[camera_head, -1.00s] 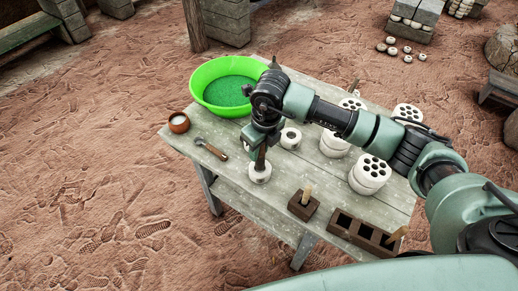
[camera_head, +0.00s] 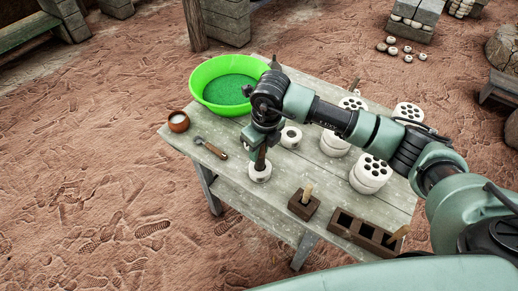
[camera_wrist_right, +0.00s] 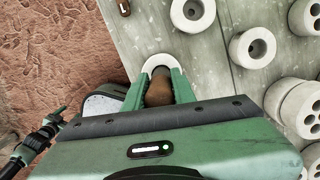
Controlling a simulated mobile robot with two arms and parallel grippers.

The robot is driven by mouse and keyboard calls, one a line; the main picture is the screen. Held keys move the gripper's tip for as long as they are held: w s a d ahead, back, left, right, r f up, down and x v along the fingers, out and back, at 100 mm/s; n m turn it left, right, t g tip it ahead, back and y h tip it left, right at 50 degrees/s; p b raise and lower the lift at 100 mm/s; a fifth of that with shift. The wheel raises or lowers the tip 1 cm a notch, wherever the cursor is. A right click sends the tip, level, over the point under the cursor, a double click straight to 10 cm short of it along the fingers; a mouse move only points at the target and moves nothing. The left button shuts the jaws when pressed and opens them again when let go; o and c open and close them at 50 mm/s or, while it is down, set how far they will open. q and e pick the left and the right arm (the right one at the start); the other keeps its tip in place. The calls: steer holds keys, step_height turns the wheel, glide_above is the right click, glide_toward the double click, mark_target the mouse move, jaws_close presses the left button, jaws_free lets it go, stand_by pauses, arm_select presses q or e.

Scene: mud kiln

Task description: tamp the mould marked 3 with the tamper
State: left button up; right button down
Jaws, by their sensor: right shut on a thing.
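My right gripper (camera_head: 261,147) is shut on the brown handle of the tamper (camera_head: 260,159) and holds it upright. In the right wrist view the handle (camera_wrist_right: 159,92) sits between the two green fingers. Below it is a white round mould (camera_head: 260,176) near the table's front left edge; its rim (camera_wrist_right: 160,60) shows around the fingertips in the wrist view. The tamper's lower end meets the middle of this mould and is hidden. Another white ring mould (camera_head: 291,138) stands behind it to the right. I cannot read any number on the moulds. My left gripper is not in view.
White blocks with several holes (camera_head: 371,174) stand right. Brown boxes (camera_head: 303,205) with wooden handles stand along the front edge.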

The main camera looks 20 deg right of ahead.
steer(key=shift+f+b, duration=0.8)
steer(key=shift+f, duration=0.15)
stand_by(0.7)
steer(key=shift+r+p, duration=0.6)
steer(key=shift+r, duration=0.3)
steer(key=shift+r+p, duration=1.95)
steer(key=shift+r, duration=1.5)
